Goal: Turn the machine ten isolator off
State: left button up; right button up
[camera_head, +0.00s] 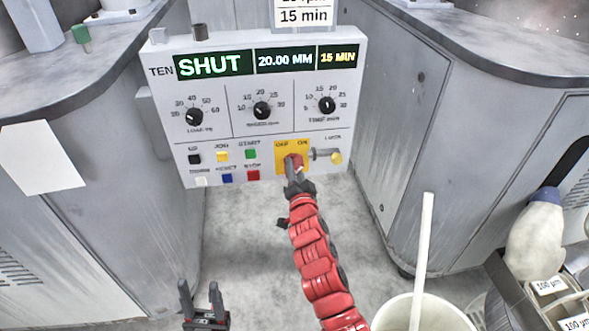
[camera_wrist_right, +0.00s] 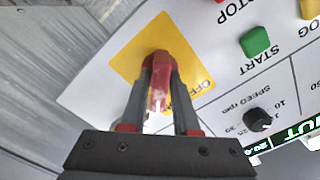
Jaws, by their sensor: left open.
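The machine ten panel (camera_head: 225,130) has a yellow isolator plate (camera_head: 280,152) at its lower right, marked OFF and ON. A red isolator handle (camera_head: 296,160) stands out from the plate; it also shows in the right wrist view (camera_wrist_right: 160,75). My right gripper (camera_head: 294,172) is at the handle, with one finger on each side, and looks closed on it. The fingers partly hide the handle, so which mark it points at is unclear. My left gripper (camera_head: 200,290) is open and empty, low in the head view, well away from the panel.
The display (camera_head: 215,64) reads SHUT, 20.00 MM and 15 MIN. A green START button (camera_head: 250,154) and a red STOP button (camera_head: 253,175) lie left of the plate. A metal fitting (camera_head: 322,154) is to its right. A white bucket (camera_head: 425,315) stands at lower right.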

grip_shut()
jog(key=shift+n, duration=0.4)
jog(key=n, duration=0.2)
jog(key=shift+n, duration=0.4)
jog(key=n, duration=0.4)
jog(key=n+p, duration=0.1)
jog(key=n, duration=0.4)
jog(key=shift+n, duration=0.4)
jog(key=shift+n+p, duration=0.45)
jog(key=shift+n, duration=1.85)
jog(key=shift+o, duration=2.3)
grip_release()
